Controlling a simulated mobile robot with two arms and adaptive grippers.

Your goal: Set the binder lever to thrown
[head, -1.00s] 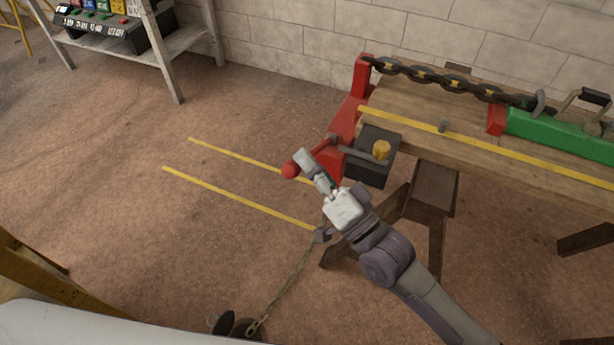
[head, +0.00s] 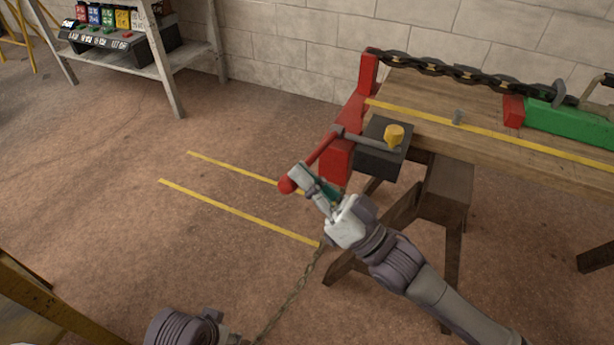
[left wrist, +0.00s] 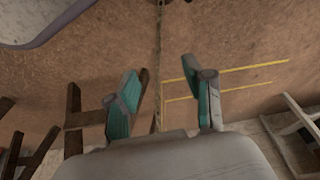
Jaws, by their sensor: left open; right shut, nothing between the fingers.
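The binder lever is a red arm (head: 322,151) with a red ball end (head: 287,186). It slopes down to the left from a pivot at the near left corner of the bench. A grey rod (head: 365,140) runs from its upper end to a yellow knob (head: 393,137) on a dark box. My right gripper (head: 301,183) is shut with nothing held, its tip close beside the ball end; I cannot tell whether they touch. My left gripper (left wrist: 165,92) is open and empty over the floor; the left arm shows at the bottom of the head view (head: 190,328).
The wooden bench (head: 440,100) carries a dark chain (head: 450,72) and a green block (head: 568,124). A rope or chain (head: 290,297) hangs below my right gripper. Yellow lines (head: 235,212) mark open floor to the left. A shelf (head: 160,65) stands behind.

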